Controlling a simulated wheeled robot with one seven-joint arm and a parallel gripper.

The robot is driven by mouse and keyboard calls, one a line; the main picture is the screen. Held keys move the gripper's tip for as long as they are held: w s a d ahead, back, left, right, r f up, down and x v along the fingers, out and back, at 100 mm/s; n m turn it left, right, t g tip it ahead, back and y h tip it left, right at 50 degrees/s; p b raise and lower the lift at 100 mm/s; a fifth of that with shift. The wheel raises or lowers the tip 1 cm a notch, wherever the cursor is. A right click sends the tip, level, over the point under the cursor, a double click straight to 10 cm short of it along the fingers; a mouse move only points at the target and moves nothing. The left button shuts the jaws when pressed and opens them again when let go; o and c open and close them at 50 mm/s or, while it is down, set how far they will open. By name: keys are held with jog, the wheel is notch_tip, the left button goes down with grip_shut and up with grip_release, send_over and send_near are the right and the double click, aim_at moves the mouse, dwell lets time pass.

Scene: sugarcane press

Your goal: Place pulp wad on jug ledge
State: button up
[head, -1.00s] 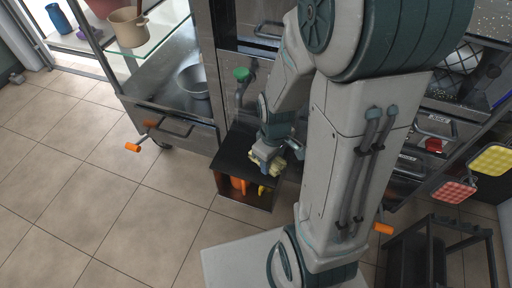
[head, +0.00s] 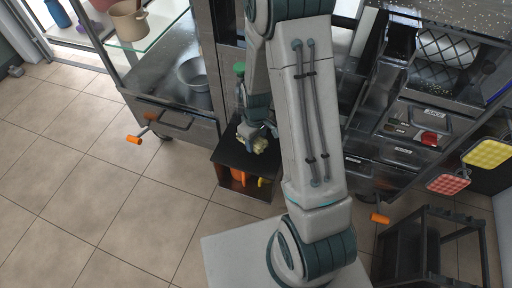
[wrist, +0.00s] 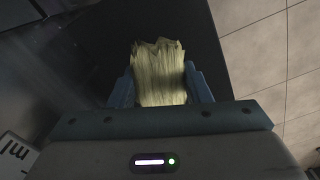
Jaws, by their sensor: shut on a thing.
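The pulp wad (wrist: 159,72) is a pale yellow, fibrous lump with a ragged top edge. In the wrist view it stands between the two blue fingers of my gripper (wrist: 160,88), which is shut on it. In the head view the pulp wad (head: 259,145) shows at the end of my gripper (head: 256,138), over the top of a dark open-fronted box (head: 228,158). I cannot tell whether the wad touches that top. No jug is clearly seen, and I cannot tell which surface is the jug ledge.
Orange and yellow items (head: 238,178) sit inside the dark box. A green-topped tap (head: 239,69) stands behind it on the steel machine. A metal bowl (head: 193,76) is on the left counter. The tiled floor at left is clear.

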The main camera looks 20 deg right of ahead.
jog(key=shift+f+b, duration=1.35)
jog(key=shift+f, duration=0.55)
jog(key=shift+f, duration=0.2)
jog(key=o, duration=1.1)
jog(key=shift+c, duration=0.2)
jog(key=shift+r, duration=0.1)
jog(key=shift+r+p, duration=1.4)
jog(key=shift+r, duration=2.5)
